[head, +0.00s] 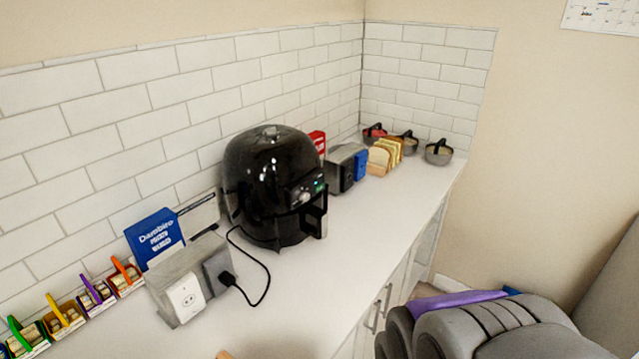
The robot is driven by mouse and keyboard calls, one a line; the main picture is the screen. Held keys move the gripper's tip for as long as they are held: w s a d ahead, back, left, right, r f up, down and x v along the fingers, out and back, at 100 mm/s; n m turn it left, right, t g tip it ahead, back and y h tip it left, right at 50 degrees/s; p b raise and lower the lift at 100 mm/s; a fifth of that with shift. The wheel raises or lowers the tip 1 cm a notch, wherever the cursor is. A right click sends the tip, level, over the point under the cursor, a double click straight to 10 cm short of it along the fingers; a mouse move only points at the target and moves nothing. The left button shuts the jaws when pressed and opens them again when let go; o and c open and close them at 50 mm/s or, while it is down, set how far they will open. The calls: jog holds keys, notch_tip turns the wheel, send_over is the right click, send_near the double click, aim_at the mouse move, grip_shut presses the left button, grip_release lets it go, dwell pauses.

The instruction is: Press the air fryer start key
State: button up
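The air fryer (275,165) is a glossy black, rounded unit standing upright on the white counter, against the tiled wall. Its control panel (308,190) faces right, toward the counter's front edge. A knob and a small green-lit area show on the panel. The start key is too small to make out. The basket handle (313,218) sticks out below the panel, and the basket looks closed. My gripper is not in view, and nothing touches the air fryer's front.
A grey outlet box (185,298) with a plugged black cord stands left of the fryer, with a blue box (154,236) behind it. A toaster (345,165), bread slices (381,155) and several bowls stand beyond. The counter (345,248) before the fryer is clear. Grey rounded shapes fill the lower right.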

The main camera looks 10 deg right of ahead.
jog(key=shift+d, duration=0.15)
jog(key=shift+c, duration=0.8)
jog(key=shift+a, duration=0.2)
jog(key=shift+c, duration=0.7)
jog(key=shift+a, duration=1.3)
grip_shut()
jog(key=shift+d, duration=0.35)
